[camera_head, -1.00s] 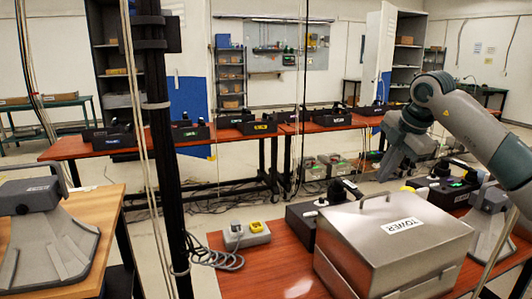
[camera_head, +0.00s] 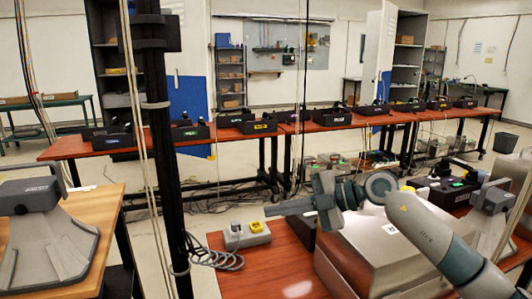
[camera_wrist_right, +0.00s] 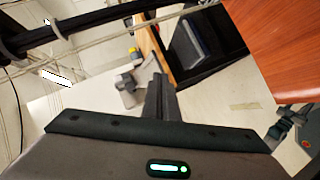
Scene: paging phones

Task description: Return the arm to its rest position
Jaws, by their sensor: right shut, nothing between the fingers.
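My right arm (camera_head: 420,225) comes in from the lower right, with a light grey and teal casing. It passes in front of the steel TOWER box (camera_head: 355,250) and hides most of its label. My right gripper (camera_head: 272,210) points left, above the near red-brown table (camera_head: 275,262) and close to the grey switch box in the picture. Its fingers are shut and empty. In the right wrist view the closed fingers (camera_wrist_right: 160,95) stand up from the dark gripper body. My left gripper is not in view.
A grey switch box (camera_head: 246,235) with a yellow button sits on the near table. A black pole (camera_head: 160,150) with cables stands at left. A wooden table (camera_head: 85,275) holds a grey device (camera_head: 45,235). Black phone units (camera_head: 258,126) line the far table.

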